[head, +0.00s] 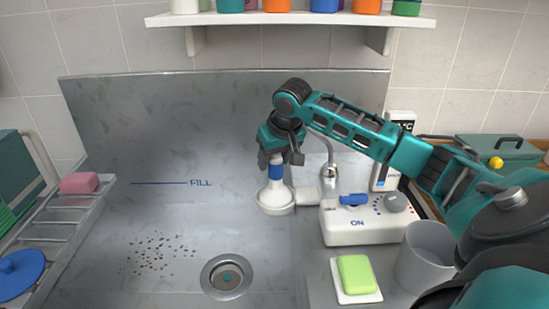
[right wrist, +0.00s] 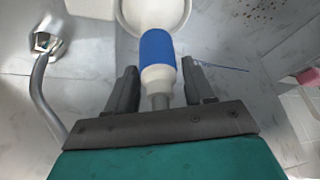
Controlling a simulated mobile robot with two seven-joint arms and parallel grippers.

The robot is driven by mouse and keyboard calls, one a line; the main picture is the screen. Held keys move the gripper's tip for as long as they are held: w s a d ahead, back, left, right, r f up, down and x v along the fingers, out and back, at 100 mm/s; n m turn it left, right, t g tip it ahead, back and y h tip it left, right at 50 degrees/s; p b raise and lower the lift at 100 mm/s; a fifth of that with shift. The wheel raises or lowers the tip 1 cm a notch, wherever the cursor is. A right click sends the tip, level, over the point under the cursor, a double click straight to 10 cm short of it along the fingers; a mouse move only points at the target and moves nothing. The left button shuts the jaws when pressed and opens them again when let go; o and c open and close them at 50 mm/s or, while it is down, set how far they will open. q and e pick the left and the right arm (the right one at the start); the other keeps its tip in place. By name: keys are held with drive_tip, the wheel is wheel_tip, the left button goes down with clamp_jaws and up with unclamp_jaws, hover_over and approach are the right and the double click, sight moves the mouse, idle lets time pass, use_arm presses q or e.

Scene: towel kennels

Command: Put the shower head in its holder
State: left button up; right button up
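The shower head (head: 276,197) has a white round head facing down and a handle with a blue band (head: 276,170). It stands roughly upright beside a white arm (head: 306,196) on the control box, which may be its holder; I cannot tell whether they are joined. My right gripper (head: 279,157) points down over the handle's top. In the right wrist view the blue band (right wrist: 157,55) lies ahead of the right gripper (right wrist: 162,80), and its fingers are apart on either side of the handle, with gaps visible. My left gripper is not in view.
The white control box (head: 350,225) marked ON has a blue lever and grey knob. A chrome fitting with hose (head: 329,178) stands behind it. A green soap (head: 357,273), a grey cup (head: 425,257) and a drain (head: 227,277) are in front. A rack (head: 52,232) stands left.

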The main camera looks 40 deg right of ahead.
drive_tip(key=shift+o, duration=1.3)
drive_tip(key=shift+f, duration=0.1)
drive_tip(key=v, duration=1.3)
